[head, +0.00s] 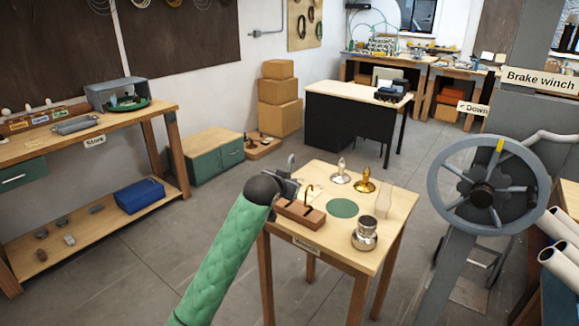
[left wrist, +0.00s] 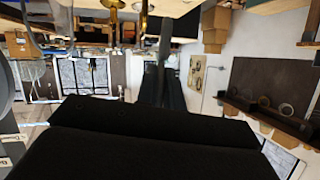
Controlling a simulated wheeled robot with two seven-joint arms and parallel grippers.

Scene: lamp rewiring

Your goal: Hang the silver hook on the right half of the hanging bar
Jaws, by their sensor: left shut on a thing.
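My left gripper (head: 286,186), at the end of the green padded arm, is over the left edge of the small wooden table (head: 398,210). It is shut on the silver hook (head: 291,160), whose grey curved end rises above the jaws. In the left wrist view, the dark fingers (left wrist: 162,88) are closed around a thin grey shank (left wrist: 164,48) that looks like the same hook. A wooden block (head: 300,213) with a dark upright hook-like piece stands just right of the gripper. I cannot make out the hanging bar. My right gripper is not in view.
The table also holds a silver fitting (head: 340,175), a gold fitting (head: 363,183), a clear glass chimney (head: 384,203), a silver lamp base (head: 364,236) and a flat green disc (head: 342,208). The brake winch wheel (head: 489,190) stands to the right. A workbench (head: 90,128) is at left.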

